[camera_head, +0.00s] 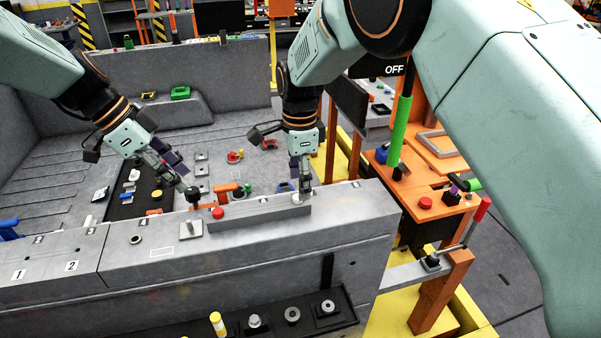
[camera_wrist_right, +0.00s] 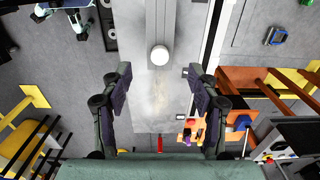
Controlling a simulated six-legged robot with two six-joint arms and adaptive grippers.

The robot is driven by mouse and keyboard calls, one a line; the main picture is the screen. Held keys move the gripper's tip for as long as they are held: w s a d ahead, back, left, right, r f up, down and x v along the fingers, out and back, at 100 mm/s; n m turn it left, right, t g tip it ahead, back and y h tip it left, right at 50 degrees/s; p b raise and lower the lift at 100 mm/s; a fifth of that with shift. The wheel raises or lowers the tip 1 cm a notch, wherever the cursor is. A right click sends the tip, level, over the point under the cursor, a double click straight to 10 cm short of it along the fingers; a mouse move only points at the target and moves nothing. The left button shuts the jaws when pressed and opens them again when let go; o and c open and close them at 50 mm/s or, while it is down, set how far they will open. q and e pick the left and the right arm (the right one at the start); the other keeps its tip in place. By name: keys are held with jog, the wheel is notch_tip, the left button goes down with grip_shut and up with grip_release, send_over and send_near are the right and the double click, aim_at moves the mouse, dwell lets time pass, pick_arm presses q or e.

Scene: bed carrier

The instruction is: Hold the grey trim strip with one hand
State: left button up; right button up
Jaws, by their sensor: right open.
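The grey trim strip (camera_head: 262,215) lies lengthwise along the top of the grey side wall in the head view. A red button (camera_head: 218,213) shows near its left end and a small white knob (camera_head: 297,198) near its right end. My right gripper (camera_head: 304,190) points down at the strip's right end. In the right wrist view its fingers (camera_wrist_right: 162,85) are wide apart, with a white round knob (camera_wrist_right: 159,55) on the grey surface between and beyond them. My left gripper (camera_head: 190,192) reaches down near the strip's left end; its fingertips are too small to read.
A metal plate (camera_head: 190,229) sits left of the strip on the wall top (camera_head: 250,247). An orange tool (camera_head: 228,191) lies just behind. A black rail (camera_head: 270,322) with several round fittings runs along the front. An orange workstation (camera_head: 425,205) stands to the right.

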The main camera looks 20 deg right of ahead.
notch_tip(320, 180, down, 6)
jog(key=shift+w+f, duration=0.1)
jog(key=shift+f, duration=0.1)
jog(key=shift+s+r, duration=0.15)
jog(key=shift+s, duration=0.1)
jog(key=shift+c, duration=0.3)
jog(key=shift+w, duration=0.25)
jog(key=c, duration=0.6)
jog(key=shift+s, duration=0.2)
jog(key=c, duration=0.6)
jog(key=shift+w, duration=0.1)
grip_shut()
pick_arm(q)
jog(key=shift+w, duration=0.15)
pick_arm(e)
jog(key=shift+w, duration=0.1)
pick_arm(q)
jog(key=shift+o, duration=0.8)
jog(key=shift+f, duration=0.15)
